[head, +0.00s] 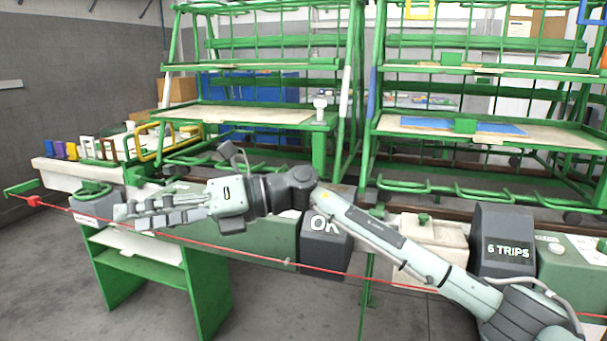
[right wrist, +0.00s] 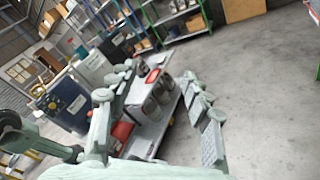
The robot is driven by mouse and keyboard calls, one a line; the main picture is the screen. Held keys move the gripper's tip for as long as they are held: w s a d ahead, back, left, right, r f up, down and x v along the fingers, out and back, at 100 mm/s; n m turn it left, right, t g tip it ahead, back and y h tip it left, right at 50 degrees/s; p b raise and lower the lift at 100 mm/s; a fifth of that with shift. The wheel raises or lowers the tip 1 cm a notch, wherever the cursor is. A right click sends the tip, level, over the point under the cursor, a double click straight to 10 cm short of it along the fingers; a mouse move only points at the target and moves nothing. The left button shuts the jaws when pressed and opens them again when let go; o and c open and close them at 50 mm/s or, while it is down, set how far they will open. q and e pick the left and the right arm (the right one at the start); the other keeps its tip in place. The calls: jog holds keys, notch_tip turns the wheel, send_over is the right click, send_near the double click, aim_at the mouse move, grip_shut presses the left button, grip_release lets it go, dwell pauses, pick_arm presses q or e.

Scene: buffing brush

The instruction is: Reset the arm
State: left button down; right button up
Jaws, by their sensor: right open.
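My right arm (head: 375,235) comes in from the lower right of the head view and reaches across to the left, in front of the machines. Its gripper (head: 135,213) points left, in front of the green stand. In the right wrist view, the fingers of this gripper (right wrist: 160,82) are spread wide with nothing between them. Beyond the fingers is a grey cart. My left gripper is in neither view. No buffing brush can be made out.
A red cord (head: 230,254) runs across the front, close to the right arm. A green stand (head: 215,290) is below the gripper. Dark boxes marked OK (head: 326,250) and 6 TRIPS (head: 505,225) stand along the machine line. Green racks (head: 350,120) rise behind. Open floor (head: 45,275) is at left.

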jog(key=w+d+f+m+t, duration=0.2)
jog(key=w+d+m+t, duration=0.5)
jog(key=m+t, duration=0.4)
jog(key=w+d+f+m+t, duration=0.2)
jog(key=w+d+m+t, duration=0.5)
jog(key=m, duration=0.6)
jog(key=d+f+m+t+h, duration=0.2)
jog(key=d+f+m+h, duration=1.1)
jog(key=d+f, duration=0.45)
jog(key=s+d+f+m+g+h, duration=0.2)
jog(key=s+d+f+m+g, duration=0.25)
jog(key=f, duration=0.65)
jog(key=s+d+f+m+g+h, duration=0.1)
jog(key=s+d+f, duration=0.3)
jog(key=s, duration=0.6)
jog(key=s+d+f+m+g+h, duration=0.1)
jog(key=s+d+f+g, duration=0.3)
jog(key=s+f, duration=0.4)
jog(key=s+d+f+m+g, duration=0.3)
jog(key=s+d+f, duration=0.3)
jog(key=s, duration=0.6)
jog(key=shift+h, duration=0.4)
jog(key=shift+f+g, duration=0.1)
jog(key=shift+g, duration=0.15)
